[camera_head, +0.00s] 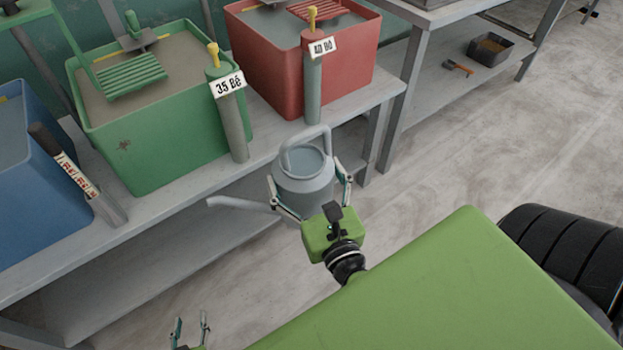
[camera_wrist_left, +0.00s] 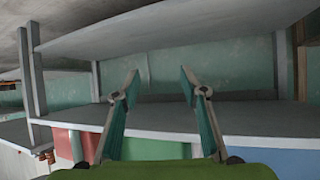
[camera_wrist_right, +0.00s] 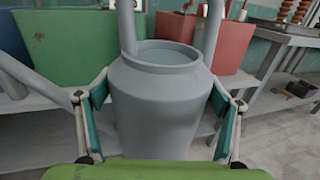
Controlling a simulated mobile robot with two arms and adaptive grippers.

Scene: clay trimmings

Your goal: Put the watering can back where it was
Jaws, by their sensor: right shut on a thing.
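The grey watering can (camera_head: 304,180) is upright, with its spout pointing left and its handle arching over the top. My right gripper (camera_head: 310,190) is shut on the can's body, one finger on each side. In the right wrist view the can (camera_wrist_right: 158,105) fills the middle between the fingers of my right gripper (camera_wrist_right: 158,110). The can is in front of the grey bench's edge; its bottom is hidden by my gripper. My left gripper (camera_head: 190,330) is low at the bottom left, open and empty.
The grey bench (camera_head: 270,130) holds a blue bin (camera_head: 30,190), a green bin (camera_head: 160,150) and a red bin (camera_head: 345,75). Posts labelled 35 and 40 (camera_head: 313,85) stand at the bins' fronts. A lower shelf (camera_head: 140,270) runs beneath. Open floor (camera_head: 500,150) lies to the right.

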